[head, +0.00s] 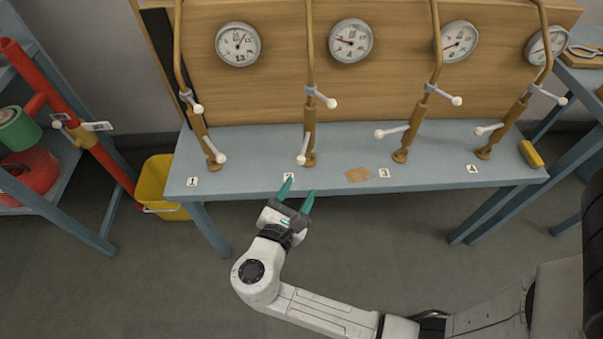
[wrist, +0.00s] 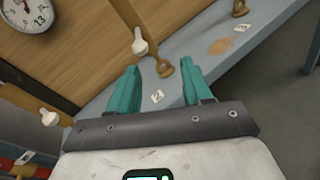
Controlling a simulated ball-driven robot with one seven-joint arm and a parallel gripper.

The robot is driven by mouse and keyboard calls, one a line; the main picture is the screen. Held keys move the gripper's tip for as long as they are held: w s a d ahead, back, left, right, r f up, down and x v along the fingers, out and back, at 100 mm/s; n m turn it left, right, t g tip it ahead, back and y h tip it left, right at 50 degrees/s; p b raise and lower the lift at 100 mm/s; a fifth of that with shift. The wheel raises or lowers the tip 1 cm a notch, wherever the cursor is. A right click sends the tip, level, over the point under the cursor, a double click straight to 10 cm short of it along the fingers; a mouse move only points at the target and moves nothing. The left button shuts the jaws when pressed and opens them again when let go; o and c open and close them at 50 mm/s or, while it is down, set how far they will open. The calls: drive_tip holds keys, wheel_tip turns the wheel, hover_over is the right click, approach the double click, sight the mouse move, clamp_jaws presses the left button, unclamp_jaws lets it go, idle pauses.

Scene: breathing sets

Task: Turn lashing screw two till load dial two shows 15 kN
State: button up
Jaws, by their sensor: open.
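Lashing screw two (head: 309,135) is a brown rod rising from the bench behind label 2 (head: 289,177). It has an upper white-knobbed handle (head: 332,103) and a lower one (head: 301,159). Load dial two (head: 350,40) is a round white gauge on the wooden board, up and right of the screw; its needle seems to point left, but its reading is too small to tell. My gripper (head: 297,188) is open and empty at the bench's front edge, just in front of screw two, apart from it. In the wrist view, the screw's foot (wrist: 164,68) and knob (wrist: 140,42) show beyond the fingers.
Screw one (head: 207,135) stands left, screws three (head: 412,125) and four (head: 505,125) right, each with protruding handles. A brown patch (head: 359,174) and a yellow block (head: 531,154) are on the bench. A yellow bucket (head: 158,185) stands on the floor left. The floor before the bench is clear.

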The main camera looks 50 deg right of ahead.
sight(299, 164)
drive_tip(key=w+d, duration=0.1)
drive_tip(key=d, duration=0.1)
drive_tip(key=w+d+n+t, duration=0.1)
drive_tip(key=w+d, duration=0.1)
drive_tip(key=d, duration=0.1)
drive_tip(key=w+d+n+t+h, duration=0.1)
drive_tip(key=d, duration=0.1)
drive_tip(key=shift+w+d+r, duration=0.3)
drive_tip(key=shift+d+r, duration=0.05)
drive_tip(key=shift+c, duration=0.2)
clamp_jaws()
idle(0.4)
